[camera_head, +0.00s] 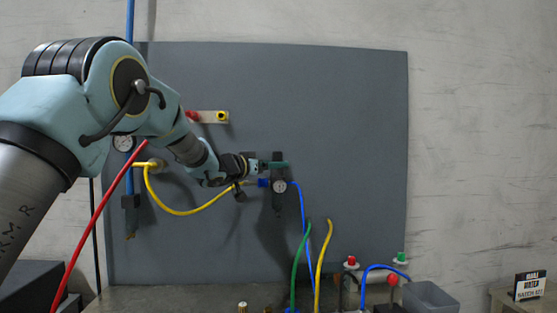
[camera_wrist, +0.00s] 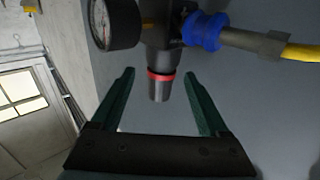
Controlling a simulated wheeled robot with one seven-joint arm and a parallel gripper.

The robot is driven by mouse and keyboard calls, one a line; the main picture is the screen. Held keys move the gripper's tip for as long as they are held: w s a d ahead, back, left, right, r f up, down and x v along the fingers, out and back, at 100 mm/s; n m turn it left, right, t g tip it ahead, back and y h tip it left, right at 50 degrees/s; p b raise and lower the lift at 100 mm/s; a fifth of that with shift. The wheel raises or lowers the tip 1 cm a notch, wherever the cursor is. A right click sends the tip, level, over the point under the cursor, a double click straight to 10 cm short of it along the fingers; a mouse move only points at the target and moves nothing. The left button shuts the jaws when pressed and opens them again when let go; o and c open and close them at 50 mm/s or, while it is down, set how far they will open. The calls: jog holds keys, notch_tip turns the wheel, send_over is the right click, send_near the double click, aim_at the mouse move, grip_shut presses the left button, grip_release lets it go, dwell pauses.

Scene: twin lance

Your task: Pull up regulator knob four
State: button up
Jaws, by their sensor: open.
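A black regulator with a round gauge (camera_head: 279,187) is mounted on the grey panel. It also shows in the wrist view, with its gauge (camera_wrist: 115,22) at the upper left. Its dark grey knob (camera_wrist: 159,90) has a red ring at its base. My gripper (camera_head: 278,164) is at the top of the regulator in the head view. In the wrist view my gripper (camera_wrist: 158,72) is open, with one green finger on each side of the knob. Gaps show between the knob and both fingers. No number is readable on the knob.
A blue fitting (camera_wrist: 203,31) with a yellow hose joins the regulator's side. A second gauge (camera_head: 123,142) is at the panel's left, partly behind my arm. Blue, green and yellow hoses rise below the regulator. The panel's right side (camera_head: 350,130) is clear.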

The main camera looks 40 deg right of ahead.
jog(key=shift+w+d+p, duration=0.2)
jog(key=shift+d+p, duration=0.2)
jog(key=shift+d, duration=1.15)
grip_shut()
dwell(0.3)
